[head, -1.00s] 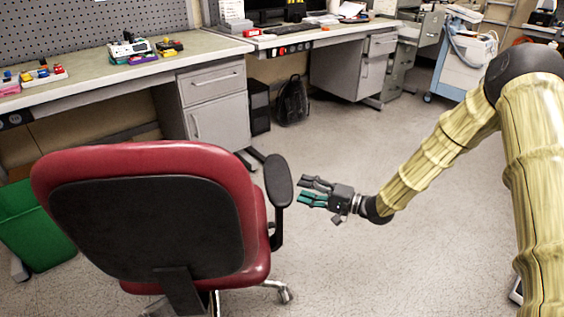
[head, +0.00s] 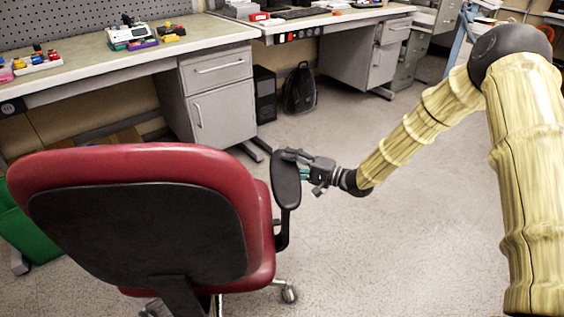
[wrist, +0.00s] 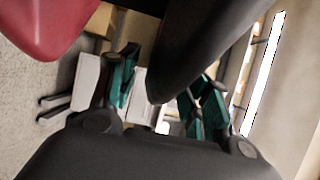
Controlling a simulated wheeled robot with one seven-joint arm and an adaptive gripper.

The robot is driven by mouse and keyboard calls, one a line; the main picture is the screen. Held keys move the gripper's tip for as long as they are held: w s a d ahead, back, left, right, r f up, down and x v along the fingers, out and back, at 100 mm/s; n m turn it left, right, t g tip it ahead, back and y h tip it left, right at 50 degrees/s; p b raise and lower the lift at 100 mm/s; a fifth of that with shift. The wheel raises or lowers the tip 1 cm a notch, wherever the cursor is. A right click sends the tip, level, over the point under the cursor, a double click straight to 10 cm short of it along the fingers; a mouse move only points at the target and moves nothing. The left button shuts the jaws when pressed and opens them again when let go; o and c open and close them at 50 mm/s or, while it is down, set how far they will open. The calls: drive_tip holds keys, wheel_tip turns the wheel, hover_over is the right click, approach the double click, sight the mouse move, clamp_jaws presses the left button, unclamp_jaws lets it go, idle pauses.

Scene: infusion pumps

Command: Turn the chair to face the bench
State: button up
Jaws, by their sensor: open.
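The red chair (head: 215,172) with a black back panel stands in the lower left of the head view, its back toward me. Its black right armrest (head: 286,182) sticks up beside the seat. My gripper (head: 297,165) is at the armrest's right side and its fingertips are partly hidden behind the pad. In the wrist view the open fingers (wrist: 163,85) stand on either side of the dark armrest (wrist: 195,45). Whether they touch it I cannot tell. A red part of the chair (wrist: 45,22) shows at upper left. The bench (head: 80,82) runs along the wall beyond the chair.
A grey drawer cabinet (head: 220,100) stands under the bench. A black computer tower (head: 265,95) and a backpack (head: 300,90) are on the floor beside it. A green bin (head: 28,238) is left of the chair. The floor (head: 410,215) to the right is clear.

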drive_tip(key=shift+x, duration=1.35)
clamp_jaws()
